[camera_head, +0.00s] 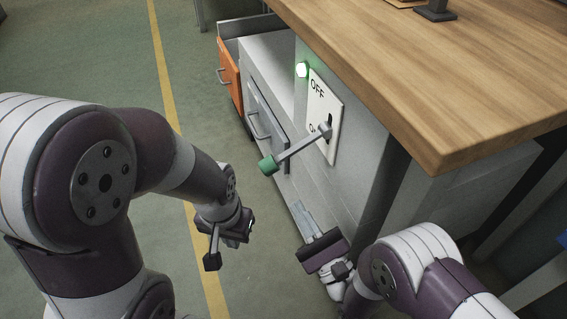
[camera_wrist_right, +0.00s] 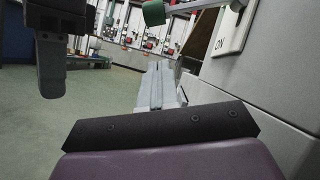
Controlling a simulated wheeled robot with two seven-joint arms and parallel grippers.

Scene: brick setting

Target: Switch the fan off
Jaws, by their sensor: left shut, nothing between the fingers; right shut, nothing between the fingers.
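A white switch plate (camera_head: 324,105) on the grey cabinet side reads OFF at the top. The lower label is partly hidden in the head view and reads ON in the right wrist view (camera_wrist_right: 226,43). A grey lever (camera_head: 299,147) with a green knob (camera_head: 268,164) comes out of the plate's lower part. The knob also shows at the top of the right wrist view (camera_wrist_right: 153,12). My right gripper (camera_head: 305,219) is shut and empty, below the lever and apart from it. My left gripper (camera_head: 236,228) is shut and empty, left of and below the knob. No fan is visible.
A wooden worktop (camera_head: 430,75) overhangs the cabinet on the right. A drawer handle (camera_head: 256,126) and an orange drawer front (camera_head: 230,76) lie beyond. The green floor (camera_head: 110,60) at left is clear.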

